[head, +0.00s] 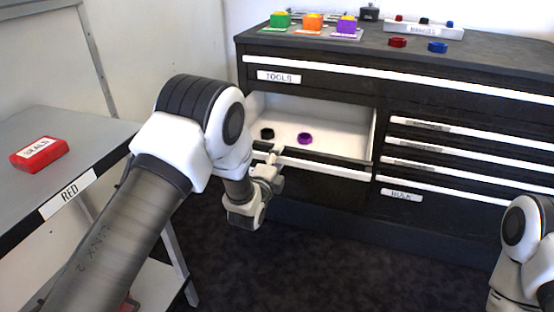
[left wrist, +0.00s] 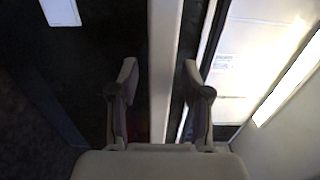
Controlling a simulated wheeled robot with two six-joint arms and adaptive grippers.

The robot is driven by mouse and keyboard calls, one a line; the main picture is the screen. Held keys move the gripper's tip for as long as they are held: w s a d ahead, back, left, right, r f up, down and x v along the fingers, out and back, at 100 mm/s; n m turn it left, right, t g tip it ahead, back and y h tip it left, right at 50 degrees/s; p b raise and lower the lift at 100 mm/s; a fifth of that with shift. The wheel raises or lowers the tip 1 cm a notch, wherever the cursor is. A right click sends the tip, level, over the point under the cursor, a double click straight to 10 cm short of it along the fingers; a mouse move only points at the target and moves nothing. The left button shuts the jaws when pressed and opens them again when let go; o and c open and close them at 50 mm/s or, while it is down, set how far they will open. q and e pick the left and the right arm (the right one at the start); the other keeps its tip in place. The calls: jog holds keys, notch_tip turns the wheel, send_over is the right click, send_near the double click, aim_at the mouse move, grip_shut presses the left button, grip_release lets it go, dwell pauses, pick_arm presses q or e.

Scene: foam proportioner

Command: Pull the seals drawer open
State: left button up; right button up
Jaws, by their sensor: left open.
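A drawer (head: 345,140) below the drawer labelled TOOLS in the black cabinet stands open. A black ring (head: 267,133) and a purple ring (head: 305,139) lie inside it. Its label is hidden, so I cannot read whether it is the seals drawer. My left gripper (head: 276,152) is open at the left part of this drawer's front. In the left wrist view, its fingers (left wrist: 160,95) stand on either side of the pale handle bar (left wrist: 165,45), with gaps visible. My right arm shows at the lower right, but its gripper is out of view.
More shut drawers with white handle bars (head: 470,134) fill the cabinet's right side. Coloured blocks (head: 312,23) and red and blue rings (head: 437,47) are on the cabinet top. A grey table (head: 100,135) at left holds a red SEALS box (head: 39,153). The dark floor in front is clear.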

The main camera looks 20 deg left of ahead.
pick_arm(q)
jog(key=s, duration=1.2)
jog(key=shift+a, duration=0.2)
